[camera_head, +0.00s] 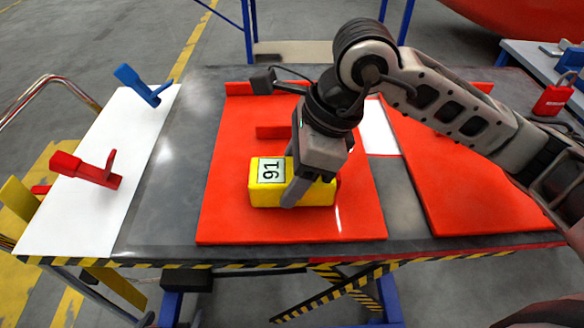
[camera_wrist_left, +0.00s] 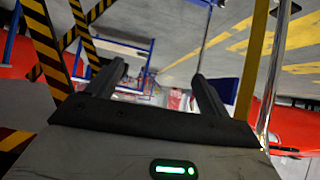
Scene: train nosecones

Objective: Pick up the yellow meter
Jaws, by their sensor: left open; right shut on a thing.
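The yellow meter (camera_head: 262,195) is a box with a display reading 91. It is over the red board (camera_head: 220,220) in the middle of the table; I cannot tell whether it touches the board. My right gripper (camera_head: 297,182) comes down from above and is shut on the meter, one finger across its front face. The other finger is hidden behind the meter. My left gripper (camera_wrist_left: 160,75) shows only in the left wrist view, its two fingers apart with nothing between them.
A white board (camera_head: 75,215) at left carries a red clamp (camera_head: 90,170) and a blue clamp (camera_head: 140,85). A second red board (camera_head: 470,190) lies at right under my right arm. A red padlock-shaped thing (camera_head: 553,97) stands on a side table.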

